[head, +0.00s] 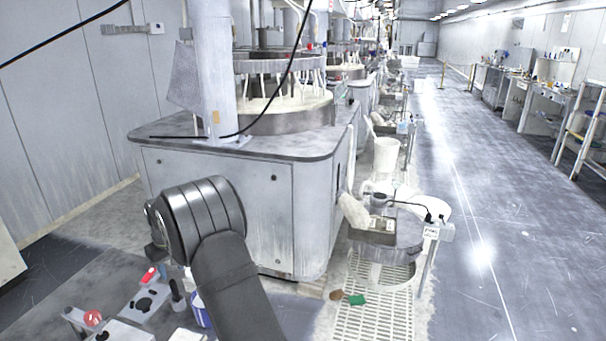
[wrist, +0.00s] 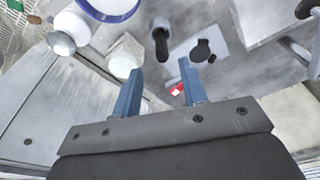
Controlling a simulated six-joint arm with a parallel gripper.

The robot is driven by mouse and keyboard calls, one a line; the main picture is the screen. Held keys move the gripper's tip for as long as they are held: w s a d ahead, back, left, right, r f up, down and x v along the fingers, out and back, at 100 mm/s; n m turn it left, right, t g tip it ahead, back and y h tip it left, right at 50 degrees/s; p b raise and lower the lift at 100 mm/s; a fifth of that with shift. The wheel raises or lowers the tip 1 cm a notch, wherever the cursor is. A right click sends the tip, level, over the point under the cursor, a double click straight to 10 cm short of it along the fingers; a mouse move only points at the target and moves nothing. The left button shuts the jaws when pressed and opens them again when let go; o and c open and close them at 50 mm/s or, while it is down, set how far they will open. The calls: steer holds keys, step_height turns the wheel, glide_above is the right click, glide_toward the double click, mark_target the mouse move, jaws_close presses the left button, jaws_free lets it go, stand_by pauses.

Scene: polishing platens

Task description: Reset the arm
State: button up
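My gripper (wrist: 161,66) shows in the wrist view with its two blue fingers apart. Nothing is held between them. In the head view my dark arm rises from the bottom edge and bends to the left in front of the grey machine cabinet (head: 220,208). The fingers cannot be made out in that view. In the wrist view a small red item (wrist: 177,90) appears between the fingers, beyond them; I cannot tell its distance.
A white plate with a black round part (head: 143,304), a red item (head: 150,275) and a red ball (head: 93,317) are at the lower left. A white grate (head: 375,315) and a metal basin (head: 385,242) stand right of the cabinet. The aisle floor (head: 480,210) is clear.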

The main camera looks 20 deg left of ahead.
mark_target(173, 283)
steer(key=f, duration=0.3)
steer(key=a+f, duration=0.1)
steer(key=f, duration=0.6)
steer(key=shift+w+a+f, duration=0.1)
steer(key=shift+w+a, duration=0.15)
step_height(173, 283, up, 3)
steer(key=shift+r, duration=0.7)
